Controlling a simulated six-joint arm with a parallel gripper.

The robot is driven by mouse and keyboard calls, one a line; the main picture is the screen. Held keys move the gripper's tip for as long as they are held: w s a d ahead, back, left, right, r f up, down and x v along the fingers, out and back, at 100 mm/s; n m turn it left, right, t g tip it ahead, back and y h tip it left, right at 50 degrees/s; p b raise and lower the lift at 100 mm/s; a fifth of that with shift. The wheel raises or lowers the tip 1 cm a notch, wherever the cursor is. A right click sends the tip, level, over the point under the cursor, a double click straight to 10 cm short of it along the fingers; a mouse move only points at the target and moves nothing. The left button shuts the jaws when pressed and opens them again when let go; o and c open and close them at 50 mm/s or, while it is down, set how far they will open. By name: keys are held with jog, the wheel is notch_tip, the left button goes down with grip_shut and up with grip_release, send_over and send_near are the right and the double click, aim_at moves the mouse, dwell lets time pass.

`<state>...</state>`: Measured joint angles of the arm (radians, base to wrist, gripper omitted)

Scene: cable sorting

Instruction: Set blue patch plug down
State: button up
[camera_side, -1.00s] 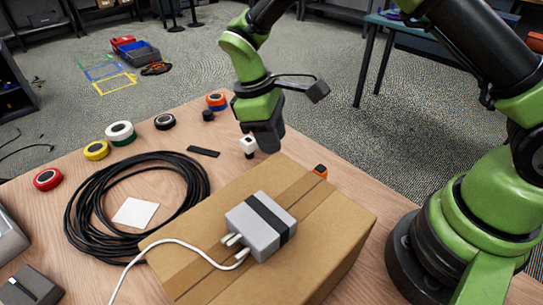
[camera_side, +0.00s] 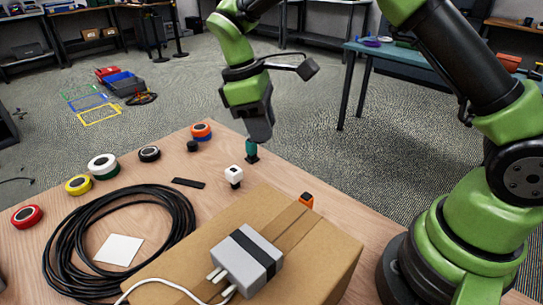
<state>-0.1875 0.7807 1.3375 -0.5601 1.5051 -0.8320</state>
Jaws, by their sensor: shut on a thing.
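My gripper (camera_side: 255,138) points down over the far right edge area of the wooden table. It is shut on a small teal-blue plug (camera_side: 251,148) with a dark lower end, which I take as the blue patch plug. The plug hangs upright beneath the jaws; its top is hidden by them. Its lower end is at or just above the tabletop, and I cannot tell whether it touches. A white plug (camera_side: 233,174) with a dark base stands on the table, in front and to the left of the held plug.
A cardboard box (camera_side: 190,258) carries a grey power adapter (camera_side: 246,260). A black cable coil (camera_side: 62,220), a white card (camera_side: 118,250), tape rolls (camera_side: 103,165) and a black strip (camera_side: 188,183) lie left.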

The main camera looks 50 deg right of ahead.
jog(key=w+d+f+n, duration=0.1)
jog(key=d+f, duration=0.2)
jog(key=d, duration=0.2)
jog(key=w+d+f, duration=0.1)
jog(key=d+f, duration=0.2)
jog(key=d, duration=0.2)
send_over(291, 174)
jog(key=shift+n, duration=0.3)
jog(key=f, duration=0.5)
jog(key=shift+w+a, duration=0.2)
jog(key=shift+w, duration=0.1)
jog(key=shift+f, duration=2.45)
jog(key=shift+f, duration=0.1)
jog(key=o, duration=0.9)
jog(key=shift+o, duration=0.2)
